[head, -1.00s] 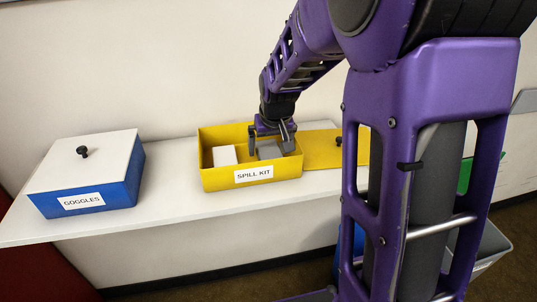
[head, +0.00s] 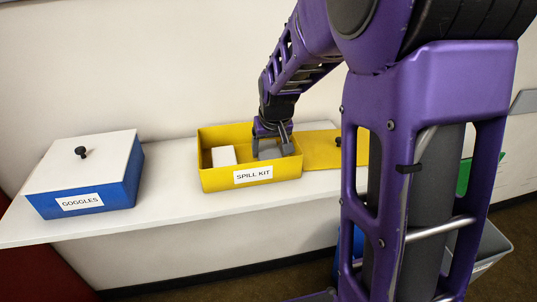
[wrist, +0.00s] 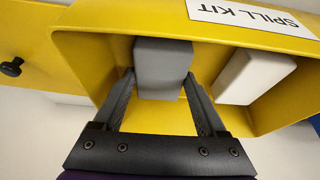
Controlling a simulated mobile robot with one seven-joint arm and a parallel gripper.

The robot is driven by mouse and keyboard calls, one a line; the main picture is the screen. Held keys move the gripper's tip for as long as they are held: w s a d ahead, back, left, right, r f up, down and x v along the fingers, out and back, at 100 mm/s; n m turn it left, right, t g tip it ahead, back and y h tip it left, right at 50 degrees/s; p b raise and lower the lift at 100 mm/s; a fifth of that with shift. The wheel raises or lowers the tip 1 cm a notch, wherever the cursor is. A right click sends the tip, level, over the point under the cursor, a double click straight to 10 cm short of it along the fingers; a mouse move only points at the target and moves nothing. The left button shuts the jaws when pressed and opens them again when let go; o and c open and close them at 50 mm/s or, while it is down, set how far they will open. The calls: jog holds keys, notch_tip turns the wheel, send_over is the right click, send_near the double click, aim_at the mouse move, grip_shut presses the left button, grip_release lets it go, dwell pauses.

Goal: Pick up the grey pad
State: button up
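The grey pad (wrist: 163,68) is a small block inside the yellow spill kit box (head: 213,180). In the head view the pad (head: 268,150) is at the box's right side, partly hidden by my fingers. My gripper (head: 271,153) reaches down into the box from above. In the wrist view my gripper's two fingertips (wrist: 161,73) are at opposite sides of the pad and appear to touch it. The pad still sits low in the box, and its underside is hidden.
A white block (head: 223,155) lies in the box left of the pad. A yellow lid with a black knob (head: 318,149) lies right of the box. A blue goggles box with white lid (head: 85,165) stands at left. The white shelf (head: 165,200) between them is clear.

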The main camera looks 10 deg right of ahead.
aim_at(269, 152)
jog(key=c, duration=0.6)
notch_tip(269, 152, up, 11)
jog(key=shift+f+p, duration=0.2)
jog(key=shift+p, duration=0.8)
jog(key=o, duration=0.9)
jog(key=shift+c, duration=0.2)
jog(key=c, duration=0.6)
jog(key=shift+s+f, duration=0.1)
jog(key=shift+c, duration=0.2)
